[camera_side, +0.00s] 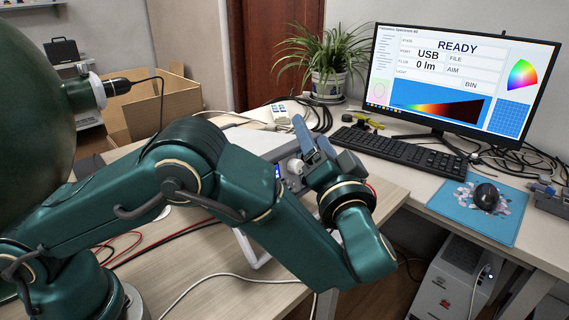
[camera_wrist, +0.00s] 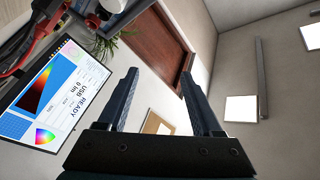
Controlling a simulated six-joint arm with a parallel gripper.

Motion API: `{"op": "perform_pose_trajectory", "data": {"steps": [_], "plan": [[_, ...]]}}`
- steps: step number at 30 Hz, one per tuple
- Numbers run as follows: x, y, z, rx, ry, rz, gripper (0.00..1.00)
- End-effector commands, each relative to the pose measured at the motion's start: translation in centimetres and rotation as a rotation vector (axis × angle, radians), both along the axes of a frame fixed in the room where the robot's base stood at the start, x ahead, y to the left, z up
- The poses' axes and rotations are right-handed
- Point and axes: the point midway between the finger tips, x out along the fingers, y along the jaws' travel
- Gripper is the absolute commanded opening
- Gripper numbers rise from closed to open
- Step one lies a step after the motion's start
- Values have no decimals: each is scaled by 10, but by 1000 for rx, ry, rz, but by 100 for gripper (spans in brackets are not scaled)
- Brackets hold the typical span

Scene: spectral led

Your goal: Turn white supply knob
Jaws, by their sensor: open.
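The power supply (camera_side: 257,138) is a pale box on the wooden table, partly hidden behind my arm. A white round knob (camera_side: 295,166) shows on its front, beside a small blue display (camera_side: 277,171). My gripper (camera_side: 309,137) is open, with its fingers pointing upward just right of the knob in the side view. They do not enclose the knob; I cannot tell whether they touch the supply. In the wrist view my gripper (camera_wrist: 164,92) shows two spread dark fingers with nothing between them. The knob cannot be made out clearly there.
A monitor (camera_side: 462,80) reads READY, USB and 0 lm. A keyboard (camera_side: 398,148) and mouse (camera_side: 486,196) lie before it. Red and black leads (camera_side: 180,234) and a white cable (camera_side: 205,280) cross the table. A large dark sphere (camera_side: 35,115) stands at left.

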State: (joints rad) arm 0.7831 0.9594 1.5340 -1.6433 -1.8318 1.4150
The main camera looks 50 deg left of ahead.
Motion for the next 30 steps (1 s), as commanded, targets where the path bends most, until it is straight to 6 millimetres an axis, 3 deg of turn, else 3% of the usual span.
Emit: {"op": "perform_pose_trajectory", "data": {"steps": [4,9,16,20,30], "plan": [[-11,-11,-12,172,116,80,67],[-10,-9,-57,164,112,77,67],[-10,-9,-99,158,107,75,67],[-9,-7,-106,156,107,76,67],[10,27,-96,155,106,79,67]]}}
